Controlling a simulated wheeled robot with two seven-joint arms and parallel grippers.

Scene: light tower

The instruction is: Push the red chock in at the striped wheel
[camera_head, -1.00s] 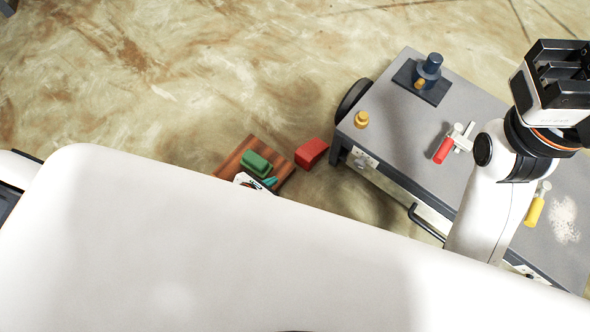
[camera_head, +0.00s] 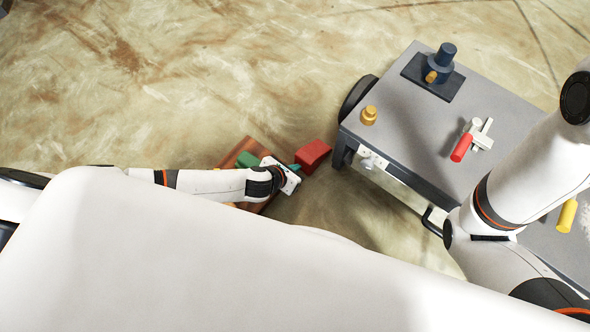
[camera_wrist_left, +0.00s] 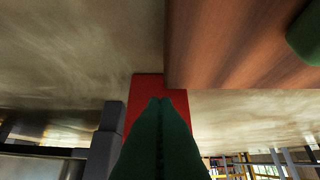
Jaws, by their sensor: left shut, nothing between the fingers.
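The red chock (camera_head: 313,154) lies on the floor between a wooden board (camera_head: 230,159) and the trolley's front leg. It also shows in the left wrist view (camera_wrist_left: 148,83), directly past my fingertips. A dark wheel (camera_head: 357,96) shows at the trolley's corner, up and right of the chock; I cannot make out stripes on it. My left gripper (camera_head: 295,168) is shut and empty, its green fingers (camera_wrist_left: 160,105) pointing at the chock's near side. I cannot tell whether they touch it. My right arm shows at the right, but its gripper is out of frame.
A grey trolley (camera_head: 407,120) carries a dark blue fixture (camera_head: 441,68), a yellow knob (camera_head: 369,115), a red-handled tool (camera_head: 462,147) and a yellow handle (camera_head: 567,215). A green block (camera_head: 247,159) rests on the board. Its leg (camera_wrist_left: 105,140) stands near the chock.

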